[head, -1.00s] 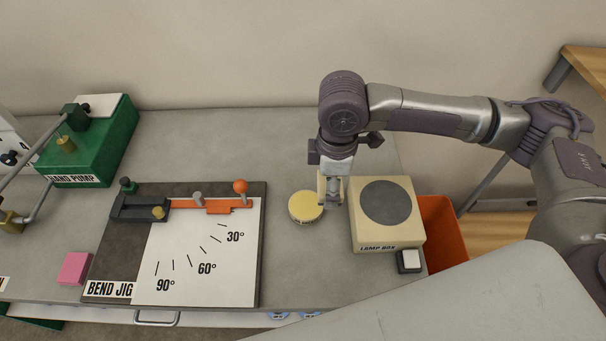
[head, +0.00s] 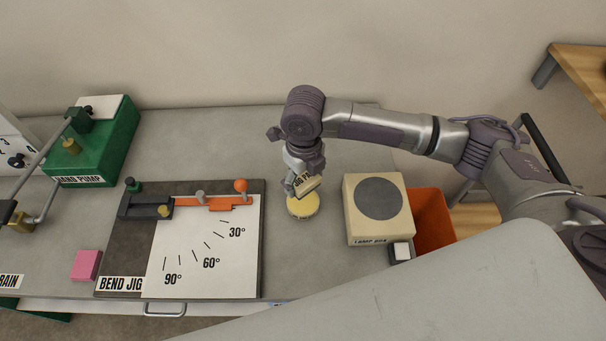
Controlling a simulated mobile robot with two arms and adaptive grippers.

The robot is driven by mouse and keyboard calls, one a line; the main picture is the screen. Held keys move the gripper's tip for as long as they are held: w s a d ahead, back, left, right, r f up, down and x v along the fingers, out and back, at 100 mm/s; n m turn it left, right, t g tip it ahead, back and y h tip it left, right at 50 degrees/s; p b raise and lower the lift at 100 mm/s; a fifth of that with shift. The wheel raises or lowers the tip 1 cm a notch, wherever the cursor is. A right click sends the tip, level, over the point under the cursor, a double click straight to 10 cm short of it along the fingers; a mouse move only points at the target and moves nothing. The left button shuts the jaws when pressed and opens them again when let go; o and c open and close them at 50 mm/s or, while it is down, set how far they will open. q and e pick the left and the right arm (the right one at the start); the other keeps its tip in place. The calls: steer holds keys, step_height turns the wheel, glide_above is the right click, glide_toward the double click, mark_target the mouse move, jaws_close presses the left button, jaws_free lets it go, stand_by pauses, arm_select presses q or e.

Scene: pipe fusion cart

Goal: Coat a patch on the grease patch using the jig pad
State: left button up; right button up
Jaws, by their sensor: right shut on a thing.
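My right gripper (head: 297,186) is shut on the jig pad (head: 307,186), a pale block with dark lettering, held tilted. The pad is over a round yellow tin (head: 303,207), which looks like the grease patch, on the grey bench. The pad and gripper hide the tin's back part. I cannot tell whether the pad touches the yellow surface. My left gripper does not show.
The cream lamp box (head: 377,235) stands right of the tin, with an orange bin (head: 433,225) beyond it and a small white-topped block (head: 401,252) in front. The bend jig board (head: 247,270) lies left. A pink block (head: 86,265) and green hand pump (head: 112,150) are farther left.

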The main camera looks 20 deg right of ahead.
mark_target(303, 201)
steer(key=shift+f+n, duration=0.15)
steer(key=shift+n, duration=0.45)
steer(key=shift+f, duration=0.15)
step_height(303, 201, down, 6)
steer(key=b, duration=0.6)
steer(key=shift+b, duration=0.3)
steer(key=shift+f, duration=0.3)
stand_by(0.3)
steer(key=shift+f, duration=0.1)
stand_by(1.8)
step_height(303, 201, up, 7)
steer(key=p, duration=0.7)
steer(key=shift+p, duration=0.4)
